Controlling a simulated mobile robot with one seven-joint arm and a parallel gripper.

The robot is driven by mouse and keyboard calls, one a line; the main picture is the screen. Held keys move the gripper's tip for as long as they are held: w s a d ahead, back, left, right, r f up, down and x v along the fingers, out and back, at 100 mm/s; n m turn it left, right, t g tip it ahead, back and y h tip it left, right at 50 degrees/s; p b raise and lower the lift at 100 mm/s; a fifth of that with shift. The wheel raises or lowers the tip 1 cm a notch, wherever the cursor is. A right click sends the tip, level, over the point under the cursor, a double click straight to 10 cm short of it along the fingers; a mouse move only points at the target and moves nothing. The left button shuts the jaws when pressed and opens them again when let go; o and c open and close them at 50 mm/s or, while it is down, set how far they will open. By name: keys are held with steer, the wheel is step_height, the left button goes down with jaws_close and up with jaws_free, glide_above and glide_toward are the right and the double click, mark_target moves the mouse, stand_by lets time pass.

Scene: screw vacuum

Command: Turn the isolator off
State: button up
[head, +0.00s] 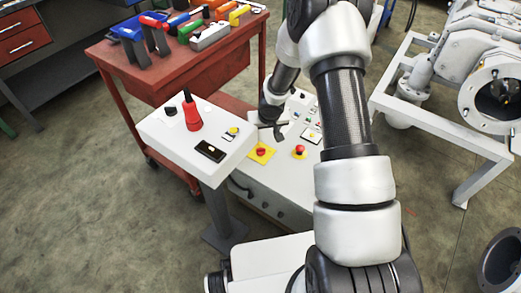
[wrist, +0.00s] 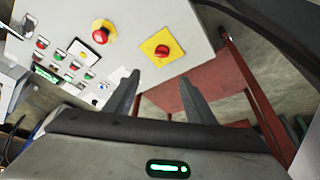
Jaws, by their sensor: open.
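A red knob on a square yellow plate (head: 262,151) sits near the front left edge of the white control panel (head: 245,180). It looks like the isolator, but no label is readable. In the wrist view the same knob (wrist: 162,50) lies just beyond my fingertips, with its yellow plate uncovered. My gripper (wrist: 158,78) is open and empty, its two dark fingers spread apart near the panel's edge and not touching the knob. In the head view my gripper (head: 272,128) hangs over the panel behind the knob, partly hidden by my arm.
A red emergency button (wrist: 102,32) stands beside the knob, with several small coloured buttons (wrist: 65,60) farther left. A pedestal box (head: 160,135) with a red-based lever (head: 193,115) is close on the left. A red tool cart (head: 175,70) stands behind.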

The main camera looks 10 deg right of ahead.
mark_target(261, 149)
steer(key=x, duration=1.2)
steer(key=b+x, duration=0.1)
steer(key=x, duration=0.5)
steer(key=shift+s+a+f, duration=0.1)
steer(key=shift+s+f, duration=0.05)
steer(key=shift+s, duration=0.1)
steer(key=shift+c, duration=0.3)
steer(key=c, duration=1)
